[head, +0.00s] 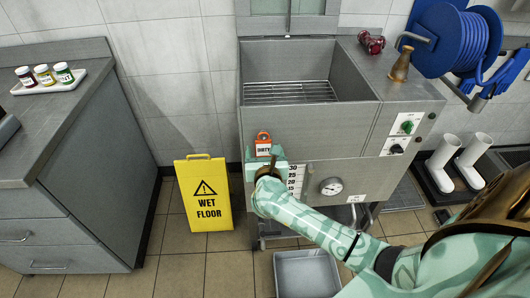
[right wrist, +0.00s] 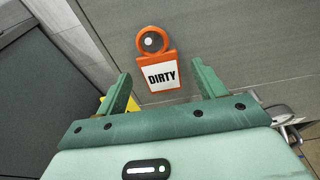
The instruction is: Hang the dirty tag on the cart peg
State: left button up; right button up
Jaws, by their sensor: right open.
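The dirty tag (head: 263,149) is orange with a white "DIRTY" label and a ring at its top. My left gripper is out of view.
A grey counter (head: 85,100) with a tray of jars is at the left. A grey bin (head: 305,275) is on the floor below. A blue hose reel (head: 450,40) is at upper right.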

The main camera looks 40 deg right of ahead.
pick_arm(q)
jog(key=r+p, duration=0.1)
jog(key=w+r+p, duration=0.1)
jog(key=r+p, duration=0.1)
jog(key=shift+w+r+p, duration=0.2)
jog(key=shift+p, duration=0.1)
pick_arm(e)
jog(key=v, duration=1.6)
jog(key=shift+s, duration=0.1)
